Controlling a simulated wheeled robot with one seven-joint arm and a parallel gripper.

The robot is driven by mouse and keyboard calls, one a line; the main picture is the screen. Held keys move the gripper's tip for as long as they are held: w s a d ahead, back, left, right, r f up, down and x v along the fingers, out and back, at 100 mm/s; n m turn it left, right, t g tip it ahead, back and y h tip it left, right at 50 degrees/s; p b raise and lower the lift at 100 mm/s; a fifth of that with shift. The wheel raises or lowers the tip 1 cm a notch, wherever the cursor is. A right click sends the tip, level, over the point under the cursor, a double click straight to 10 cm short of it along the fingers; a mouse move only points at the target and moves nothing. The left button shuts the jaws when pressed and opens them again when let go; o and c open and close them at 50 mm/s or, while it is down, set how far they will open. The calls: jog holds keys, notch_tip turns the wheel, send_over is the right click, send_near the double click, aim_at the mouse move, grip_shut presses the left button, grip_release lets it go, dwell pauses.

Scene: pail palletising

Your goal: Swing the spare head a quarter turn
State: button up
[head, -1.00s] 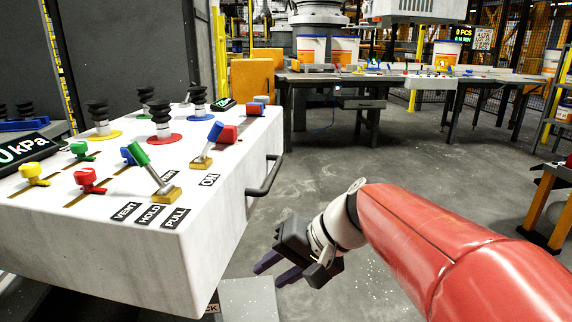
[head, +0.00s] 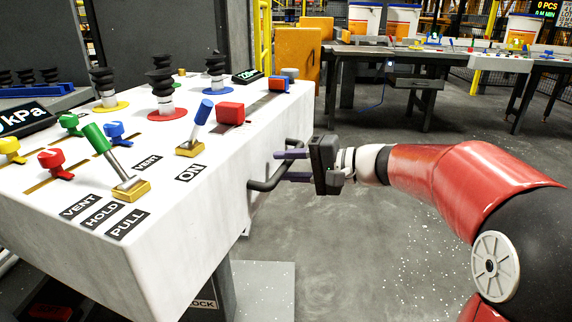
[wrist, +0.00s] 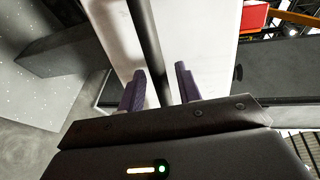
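The white block-shaped head (head: 185,210) fills the left of the head view, with black suction cups (head: 160,80) and coloured levers on top. I see no other part clearly marked as the spare head. A dark bar handle (head: 262,185) sticks out from its right side. My gripper (head: 281,165) is at this handle, its purple fingers pointing left toward the white side. In the wrist view the dark bar (wrist: 146,40) runs down between the two spread fingers of the gripper (wrist: 160,70). A gap shows beside the bar, so the fingers are not closed on it.
A green lever (head: 95,138) and a blue lever (head: 203,112) stand up from the top. A dark table (head: 430,62) with white pails (head: 402,20) stands behind. Grey floor (head: 350,240) is open to the right of the head.

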jog(key=shift+w+a+f, duration=0.1)
jog(key=shift+w+a, duration=0.05)
jog(key=shift+a, duration=0.3)
jog(key=shift+c, duration=0.4)
grip_shut()
